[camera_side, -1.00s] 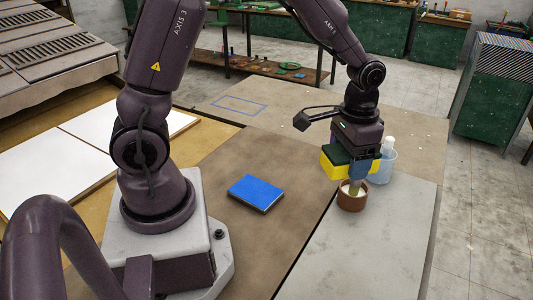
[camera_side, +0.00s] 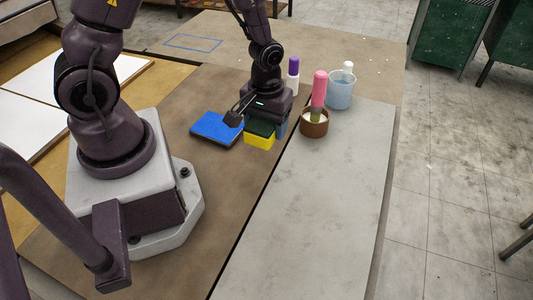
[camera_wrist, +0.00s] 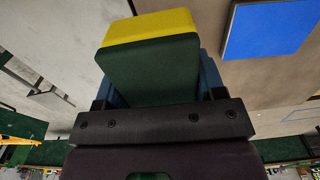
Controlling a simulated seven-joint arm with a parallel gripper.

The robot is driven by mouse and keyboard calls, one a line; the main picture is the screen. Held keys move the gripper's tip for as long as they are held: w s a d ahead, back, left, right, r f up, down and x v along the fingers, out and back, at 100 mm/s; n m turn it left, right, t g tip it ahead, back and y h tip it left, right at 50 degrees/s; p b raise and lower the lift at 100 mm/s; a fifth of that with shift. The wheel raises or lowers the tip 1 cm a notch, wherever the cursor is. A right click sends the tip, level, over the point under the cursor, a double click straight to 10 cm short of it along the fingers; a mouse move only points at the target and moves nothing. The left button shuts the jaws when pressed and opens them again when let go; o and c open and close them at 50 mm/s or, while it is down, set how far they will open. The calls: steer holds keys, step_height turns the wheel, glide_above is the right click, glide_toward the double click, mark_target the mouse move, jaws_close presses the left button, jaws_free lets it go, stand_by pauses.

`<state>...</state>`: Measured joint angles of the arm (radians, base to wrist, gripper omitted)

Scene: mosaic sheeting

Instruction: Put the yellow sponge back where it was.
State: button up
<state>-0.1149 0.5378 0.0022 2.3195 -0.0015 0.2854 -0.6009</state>
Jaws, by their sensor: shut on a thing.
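The yellow sponge (camera_side: 259,142) has a dark green top layer. My gripper (camera_side: 268,131) is shut on it, with a blue finger showing on its right side. In the side view the sponge is low over the brown table, just right of the blue pad (camera_side: 216,129). I cannot tell if it touches the table. In the wrist view the sponge (camera_wrist: 150,24) sits between my fingers, its green face towards the camera. The blue pad (camera_wrist: 268,28) shows at upper right there, apart from the sponge.
A brown pot (camera_side: 314,128) with a pink-handled brush (camera_side: 319,88) stands right of my gripper. Behind are a clear container of bluish liquid (camera_side: 340,94) and a purple-capped bottle (camera_side: 293,78). A blue outlined rectangle (camera_side: 193,41) marks the far table. The grey sheet (camera_side: 320,205) in front is clear.

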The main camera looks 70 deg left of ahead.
mark_target(268, 157)
steer(key=shift+w+f+n, duration=0.15)
steer(key=shift+f+n, duration=0.15)
steer(key=shift+w+f, duration=0.1)
steer(key=shift+f, duration=3.6)
steer(key=shift+f, duration=0.1)
steer(key=o, duration=0.9)
